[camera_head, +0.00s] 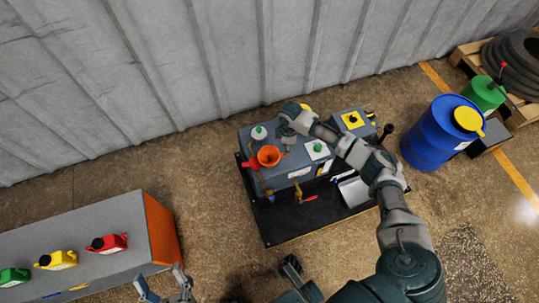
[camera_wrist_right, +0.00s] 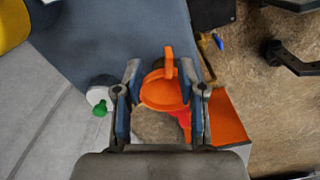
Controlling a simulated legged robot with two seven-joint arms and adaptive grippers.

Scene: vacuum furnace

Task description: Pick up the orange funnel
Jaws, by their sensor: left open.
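The orange funnel (camera_head: 268,156) is upright at the front left part of the grey machine (camera_head: 290,165). In the right wrist view the funnel (camera_wrist_right: 162,92) shows between the two fingers, with its handle tab pointing up in the picture. My right gripper (camera_head: 285,138) is open, just behind and above the funnel in the head view. Its fingers (camera_wrist_right: 160,72) are on either side of the funnel; contact cannot be made out. My left gripper (camera_head: 160,278) is open and empty at the bottom edge, by the bench, far from the funnel.
A grey bench with an orange end (camera_head: 160,232) carries red, yellow and green bottles at the left. A blue drum (camera_head: 435,135) stands at the right. Open floor lies between bench and machine.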

